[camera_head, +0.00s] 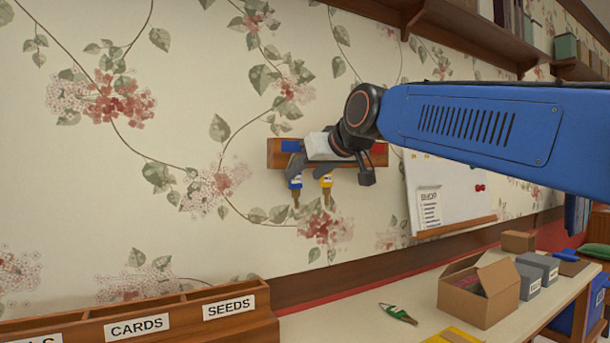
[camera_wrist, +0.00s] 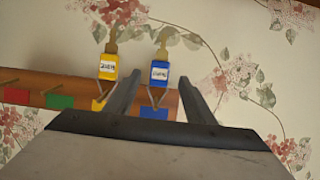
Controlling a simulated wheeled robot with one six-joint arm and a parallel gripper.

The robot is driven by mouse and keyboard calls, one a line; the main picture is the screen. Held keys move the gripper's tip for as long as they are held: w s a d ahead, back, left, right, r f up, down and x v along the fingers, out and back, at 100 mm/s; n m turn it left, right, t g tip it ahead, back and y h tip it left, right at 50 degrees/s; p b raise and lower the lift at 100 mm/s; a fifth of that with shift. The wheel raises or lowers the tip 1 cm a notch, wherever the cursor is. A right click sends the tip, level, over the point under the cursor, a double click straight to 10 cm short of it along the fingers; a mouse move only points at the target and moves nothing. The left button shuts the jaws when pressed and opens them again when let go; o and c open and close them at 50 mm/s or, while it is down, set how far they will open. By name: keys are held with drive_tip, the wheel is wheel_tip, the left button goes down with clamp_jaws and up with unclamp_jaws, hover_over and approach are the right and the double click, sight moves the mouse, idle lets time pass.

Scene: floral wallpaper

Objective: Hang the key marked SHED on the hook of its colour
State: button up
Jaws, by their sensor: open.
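A wooden hook rack (camera_head: 276,160) is on the wall, with red (camera_wrist: 16,96), green (camera_wrist: 60,101), yellow (camera_wrist: 98,105) and blue (camera_wrist: 154,113) patches; the wrist view shows it inverted. A blue-tagged key (camera_head: 295,183) hangs at the blue patch and a yellow-tagged key (camera_head: 326,181) at the yellow one. A green-tagged key (camera_head: 398,313) lies on the table. I cannot read which tag says SHED. My gripper (camera_wrist: 158,80) is open at the rack, its fingers either side of the blue tag (camera_wrist: 159,73) in the wrist view. I cannot tell whether they touch it.
An open cardboard box (camera_head: 478,292) and grey boxes (camera_head: 537,270) stand on the table at the right. A whiteboard (camera_head: 450,195) hangs right of the rack. A wooden organizer (camera_head: 262,325) labelled CARDS and SEEDS is at lower left. A shelf (camera_head: 450,40) runs above.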

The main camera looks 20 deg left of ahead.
drive_tip(key=v, duration=1.6)
drive_tip(key=s+d+f+m+h, duration=0.2)
drive_tip(key=d+f+m+h, duration=0.35)
drive_tip(key=d+f, duration=2)
drive_tip(key=s+d+f+m+g+h, duration=0.1)
drive_tip(key=s+d+f, duration=0.4)
drive_tip(key=f, duration=0.4)
drive_tip(key=s+d+f+m+g+h, duration=0.1)
drive_tip(key=s+d+f+m+h, duration=0.1)
drive_tip(key=s+d+f, duration=0.4)
drive_tip(key=s+d+f+m+g+h, duration=0.1)
drive_tip(key=s+d+f, duration=0.5)
drive_tip(key=f, duration=0.6)
drive_tip(key=shift+s+d+g+h, duration=0.2)
drive_tip(key=shift+s+g+h, duration=0.05)
drive_tip(key=shift+g+h, duration=0.1)
drive_tip(key=shift+m, duration=0.25)
